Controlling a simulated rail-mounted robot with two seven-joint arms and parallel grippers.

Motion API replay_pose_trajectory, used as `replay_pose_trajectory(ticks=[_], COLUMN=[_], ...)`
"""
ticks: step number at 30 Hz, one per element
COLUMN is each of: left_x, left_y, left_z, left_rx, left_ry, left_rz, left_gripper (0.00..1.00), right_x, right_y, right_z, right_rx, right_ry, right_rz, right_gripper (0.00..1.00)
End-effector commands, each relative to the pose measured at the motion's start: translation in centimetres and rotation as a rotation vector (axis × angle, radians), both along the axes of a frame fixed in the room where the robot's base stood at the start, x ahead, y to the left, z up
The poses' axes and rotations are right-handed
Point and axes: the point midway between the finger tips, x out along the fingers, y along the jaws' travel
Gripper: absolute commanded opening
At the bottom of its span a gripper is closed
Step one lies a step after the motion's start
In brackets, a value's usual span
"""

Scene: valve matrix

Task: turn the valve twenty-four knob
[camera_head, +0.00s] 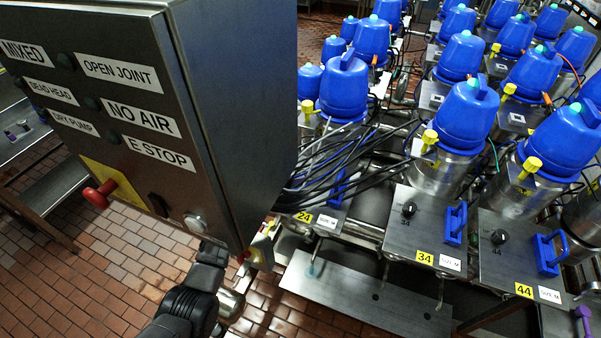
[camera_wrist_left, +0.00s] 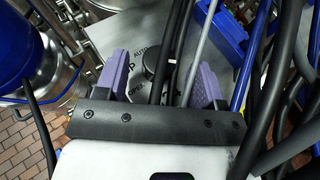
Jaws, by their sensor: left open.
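The valve 24 plate (camera_head: 322,221) has a yellow 24 tag and a blue handle (camera_head: 337,188) in the head view. Its knob is hidden there behind the cabinet and cables. In the left wrist view a round black knob (camera_wrist_left: 157,61) with a white mark sits on a grey plate (camera_wrist_left: 118,32) with printed lettering. My left gripper (camera_wrist_left: 163,70) is open, with purple fingers on either side of the knob in the picture. Dark cables cross between the fingers; contact with the knob cannot be told. My left arm (camera_head: 190,308) rises behind the cabinet's lower edge.
A steel control cabinet (camera_head: 110,60) with labelled buttons fills the upper left. A bundle of black cables (camera_head: 345,155) hangs over the valve 24 plate. Plates 34 (camera_head: 400,237) and 44 (camera_head: 512,262) lie to the right, with blue-capped valves behind. A purple piece (camera_head: 584,318) shows at lower right.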

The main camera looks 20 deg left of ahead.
Motion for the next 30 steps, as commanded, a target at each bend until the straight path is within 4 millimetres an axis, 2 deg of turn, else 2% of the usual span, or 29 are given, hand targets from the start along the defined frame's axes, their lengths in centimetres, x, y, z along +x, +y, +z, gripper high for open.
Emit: replay_pose_trajectory(ticks=[7, 20, 30], left_x=[1.5, 1.8, 1.8], left_y=[-1.3, -1.7, -1.6], left_z=[-0.9, -1.0, -1.0], left_rx=[-0.002, -0.001, -0.001], left_ry=[0.001, 0.001, 0.001], left_rz=[0.001, 0.000, 0.000], left_gripper=[0.63, 0.63, 0.31], right_x=[0.0, 0.0, 0.0], right_y=[0.2, 0.2, 0.0], right_z=[-0.2, -0.2, -0.2], right_rx=[0.006, 0.007, -0.002], right_ry=[0.000, 0.000, 0.001], right_rz=[-0.003, -0.003, 0.003], right_gripper=[0.36, 0.36, 0.36])
